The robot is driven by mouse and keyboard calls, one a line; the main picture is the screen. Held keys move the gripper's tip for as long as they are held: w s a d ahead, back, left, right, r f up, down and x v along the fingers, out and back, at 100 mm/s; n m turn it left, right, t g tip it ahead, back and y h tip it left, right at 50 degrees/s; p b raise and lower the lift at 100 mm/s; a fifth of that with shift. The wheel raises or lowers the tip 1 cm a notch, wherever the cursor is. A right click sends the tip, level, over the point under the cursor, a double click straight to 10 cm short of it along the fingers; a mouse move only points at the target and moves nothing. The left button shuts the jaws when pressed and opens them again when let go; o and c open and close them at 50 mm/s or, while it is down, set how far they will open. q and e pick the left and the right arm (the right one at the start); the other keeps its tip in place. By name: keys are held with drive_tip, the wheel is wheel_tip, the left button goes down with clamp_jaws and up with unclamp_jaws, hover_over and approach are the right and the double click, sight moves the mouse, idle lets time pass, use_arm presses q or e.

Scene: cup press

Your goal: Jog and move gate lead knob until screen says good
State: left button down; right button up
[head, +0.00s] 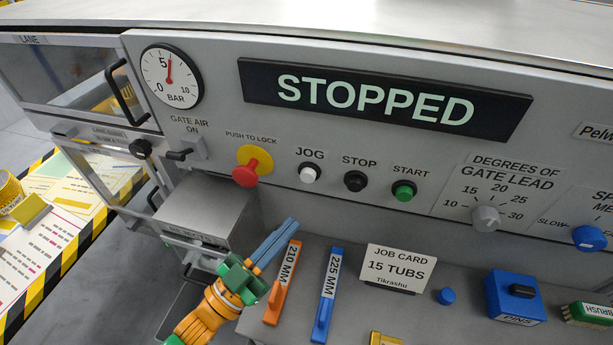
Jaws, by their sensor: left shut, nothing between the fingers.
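The screen (388,97) on the machine's front panel reads STOPPED. The white JOG button (310,174) is below it, left of the black STOP button (355,181) and green START button (403,190). The grey gate lead knob (486,218) is at the right under a scale from 10 to 30; its exact setting is too small to tell. My left gripper (292,224) has blue fingers and is shut and empty. It is below the JOG button, apart from the panel, over the shelf's left end. My right gripper is out of view.
A red push-to-lock button (245,174) sits left of JOG. A blue speed knob (588,238) is at the far right. An orange 210 mm bar (282,285), a blue 225 mm bar (327,295), a job card (395,268) and a blue pins box (514,298) occupy the shelf.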

sight(308, 176)
use_arm(q)
drive_tip(key=shift+s+a+r+m+g+h, duration=0.1)
drive_tip(key=shift+s+r+m+g+h, duration=0.45)
drive_tip(key=shift+h, duration=0.25)
drive_tip(key=shift+s+a+r+m+g+h, duration=0.1)
drive_tip(key=shift+s+r+m+g+h, duration=0.2)
drive_tip(key=shift+s+m+h, duration=0.4)
drive_tip(key=shift+w, duration=0.2)
drive_tip(key=w+d+b, duration=0.2)
drive_tip(key=w+b, duration=0.3)
drive_tip(key=w, duration=0.3)
drive_tip(key=shift+w+d, duration=0.15)
drive_tip(key=shift+d, duration=0.25)
drive_tip(key=shift+r, duration=0.1)
idle(0.3)
drive_tip(key=shift+w+d+b, duration=0.15)
drive_tip(key=shift+w+b, duration=0.15)
drive_tip(key=shift+w, duration=0.15)
